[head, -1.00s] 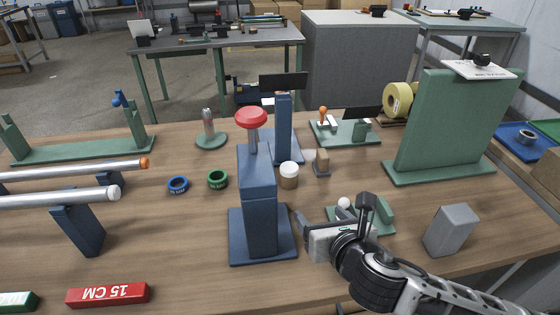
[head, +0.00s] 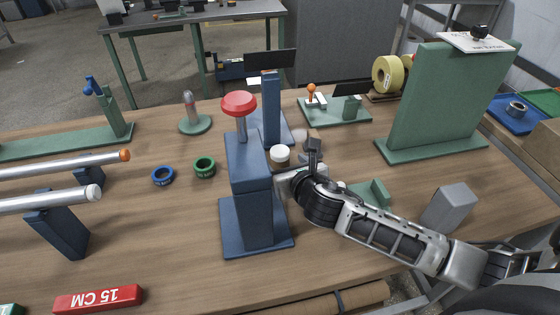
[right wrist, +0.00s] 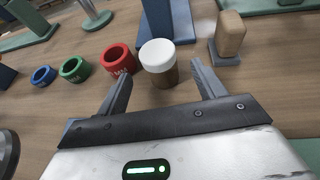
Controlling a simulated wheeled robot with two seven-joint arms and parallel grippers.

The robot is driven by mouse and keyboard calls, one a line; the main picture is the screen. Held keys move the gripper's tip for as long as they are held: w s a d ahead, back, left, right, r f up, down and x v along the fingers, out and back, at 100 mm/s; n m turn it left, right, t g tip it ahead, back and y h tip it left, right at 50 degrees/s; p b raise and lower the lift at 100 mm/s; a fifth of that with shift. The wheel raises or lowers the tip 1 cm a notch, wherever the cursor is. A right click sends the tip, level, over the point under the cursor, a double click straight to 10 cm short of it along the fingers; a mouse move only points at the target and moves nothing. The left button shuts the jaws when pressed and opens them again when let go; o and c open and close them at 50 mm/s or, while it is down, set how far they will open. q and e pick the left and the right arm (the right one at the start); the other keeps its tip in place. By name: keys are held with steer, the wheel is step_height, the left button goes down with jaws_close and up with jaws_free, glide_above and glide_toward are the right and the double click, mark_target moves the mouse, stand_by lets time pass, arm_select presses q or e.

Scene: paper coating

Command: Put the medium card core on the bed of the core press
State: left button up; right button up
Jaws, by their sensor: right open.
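Three ring-shaped cores stand in a row: a blue core (head: 163,175), a green core (head: 205,167) and a red core (right wrist: 117,59). Their lettering is too small to read, so I cannot tell which is medium. The red one is hidden behind the blue press (head: 248,190) with a red knob in the head view; I take this as the core press, and its bed is not clearly seen. My right gripper (right wrist: 160,78) is open, its fingers either side of a white-capped jar (right wrist: 165,62), not visibly gripping it. The red core stands just left of the jar. My left gripper is not in view.
A wooden-topped block (right wrist: 228,38) stands right of the jar. A blue post (head: 270,105) with a dark panel stands behind. A grey block (head: 450,207) and a tall green board (head: 450,100) stand at the right. Metal rods (head: 60,166) lie at left.

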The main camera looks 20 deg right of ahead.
mark_target(284, 162)
steer(key=x, duration=0.5)
steer(key=shift+f, duration=0.25)
steer(key=c, duration=1.1)
steer(key=shift+r, duration=0.1)
